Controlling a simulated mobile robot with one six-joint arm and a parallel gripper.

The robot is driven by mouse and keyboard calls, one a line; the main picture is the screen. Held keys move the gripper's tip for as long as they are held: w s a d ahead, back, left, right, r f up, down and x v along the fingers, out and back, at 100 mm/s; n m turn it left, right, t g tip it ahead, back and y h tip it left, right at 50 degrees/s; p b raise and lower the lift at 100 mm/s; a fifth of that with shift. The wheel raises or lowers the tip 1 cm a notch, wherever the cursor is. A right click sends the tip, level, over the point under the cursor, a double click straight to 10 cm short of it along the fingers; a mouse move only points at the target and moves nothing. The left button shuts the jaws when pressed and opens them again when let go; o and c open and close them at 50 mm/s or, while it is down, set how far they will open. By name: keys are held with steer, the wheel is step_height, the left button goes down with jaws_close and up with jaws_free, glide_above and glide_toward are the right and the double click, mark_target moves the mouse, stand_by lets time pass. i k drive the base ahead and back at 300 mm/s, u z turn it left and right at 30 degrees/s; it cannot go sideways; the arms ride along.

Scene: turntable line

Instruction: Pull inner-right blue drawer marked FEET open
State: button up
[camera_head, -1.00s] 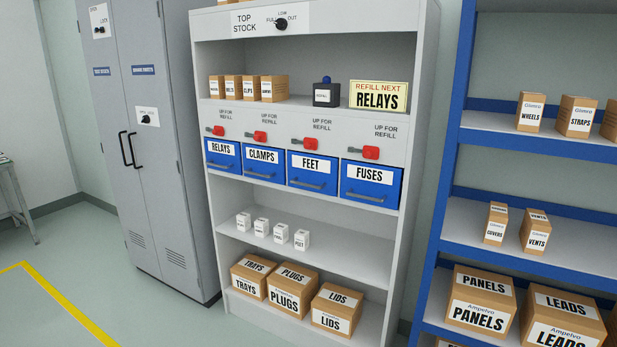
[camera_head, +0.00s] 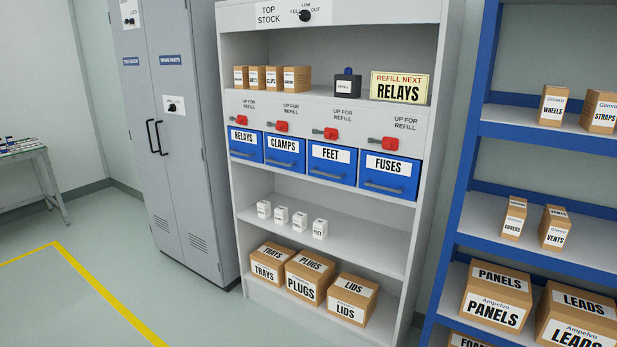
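The blue drawer marked FEET (camera_head: 331,163) is the third from the left in a row of blue drawers in the grey shelf unit. It looks shut, with a bar handle (camera_head: 327,175) low on its front. A red lever (camera_head: 325,133) sits on the panel above it. The CLAMPS drawer (camera_head: 284,151) is on its left and the FUSES drawer (camera_head: 388,174) on its right; both look shut. The RELAYS drawer (camera_head: 245,143) is at the far left of the row. My gripper is not in view.
Small white boxes (camera_head: 281,215) stand on the shelf below the drawers, with cartons (camera_head: 305,277) at the bottom. A grey cabinet (camera_head: 175,120) stands left and a blue rack (camera_head: 455,230) right. Floor (camera_head: 190,310) with a yellow line (camera_head: 105,295) is clear at front left.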

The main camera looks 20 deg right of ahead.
mark_target(334, 163)
steer(key=u, duration=4.5)
steer(key=i, duration=0.1)
steer(key=z, duration=3.15)
steer(key=k, duration=0.65)
steer(key=z, duration=0.8)
steer(key=i, duration=1)
steer(key=u, duration=0.1)
